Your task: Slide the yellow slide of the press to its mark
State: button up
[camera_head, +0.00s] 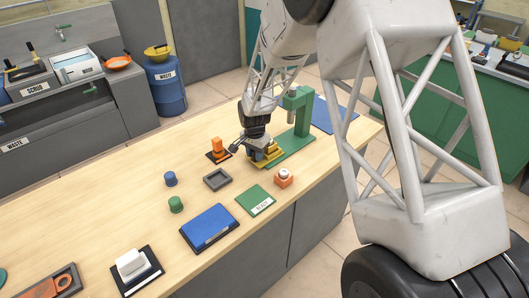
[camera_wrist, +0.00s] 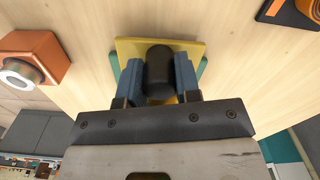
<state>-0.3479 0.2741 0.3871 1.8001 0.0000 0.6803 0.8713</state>
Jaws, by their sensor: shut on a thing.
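The green press (camera_head: 297,112) stands on its green base plate (camera_head: 296,150) near the far right end of the wooden table. The yellow slide (camera_head: 266,155) lies at the front of that base, partly hidden under my gripper (camera_head: 257,147). In the wrist view the yellow slide (camera_wrist: 128,46) carries a dark upright knob (camera_wrist: 159,68). My gripper (camera_wrist: 158,78) is shut on this knob, with one blue-grey finger on each side. Green edges of the base (camera_wrist: 113,63) show beside the slide. The mark is not visible in either view.
An orange block with a white button (camera_head: 283,177) stands just in front of the press; it also shows in the wrist view (camera_wrist: 38,58). An orange part on a dark base (camera_head: 218,149) is to the left. A grey frame (camera_head: 217,179) and a green mat (camera_head: 256,201) lie nearby.

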aim_at(274, 142)
jog(key=shift+w+d, duration=1.65)
jog(key=shift+w, duration=0.05)
jog(key=shift+w+d, duration=0.5)
jog(key=shift+d, duration=0.05)
jog(key=shift+w+d, duration=0.45)
jog(key=shift+w, duration=0.05)
jog(key=shift+w+d, duration=0.7)
jog(key=shift+d, duration=0.05)
jog(key=shift+w+d, duration=0.6)
